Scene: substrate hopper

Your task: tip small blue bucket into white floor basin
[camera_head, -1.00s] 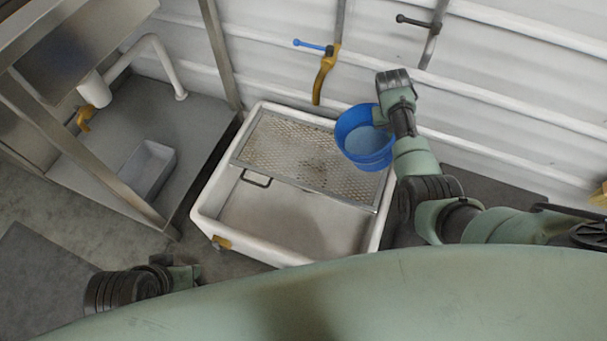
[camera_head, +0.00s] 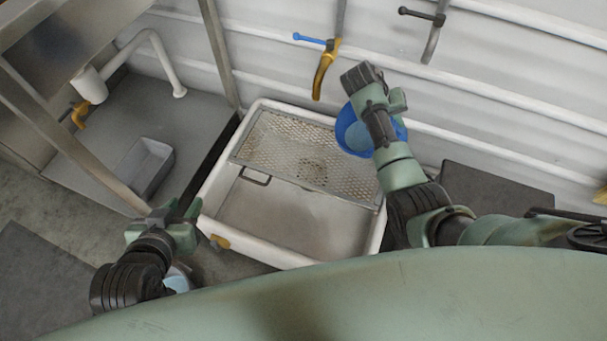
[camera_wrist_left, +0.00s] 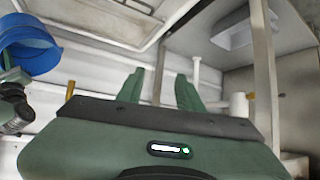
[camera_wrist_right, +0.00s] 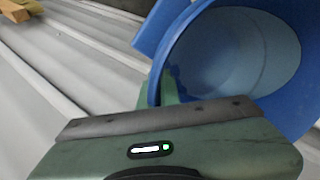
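The small blue bucket (camera_head: 352,132) hangs by the back right corner of the white floor basin (camera_head: 290,258), partly hidden by my right gripper (camera_head: 388,104). My right gripper is closed on the bucket's side near the rim. The right wrist view shows the bucket's wall (camera_wrist_right: 182,62) and a pale surface inside it. The bucket also shows at the upper left of the left wrist view (camera_wrist_left: 32,50). My left gripper (camera_head: 182,209) is open and empty by the basin's left front side. Its two fingers stand apart in the left wrist view (camera_wrist_left: 160,90).
A metal mesh grate (camera_head: 305,150) covers the back of the basin; the front is open. A yellow tap with a blue lever (camera_head: 325,70) hangs on the wall behind. A grey tray (camera_head: 146,165) lies under the steel sink at left. A dark mat (camera_head: 490,190) lies at right.

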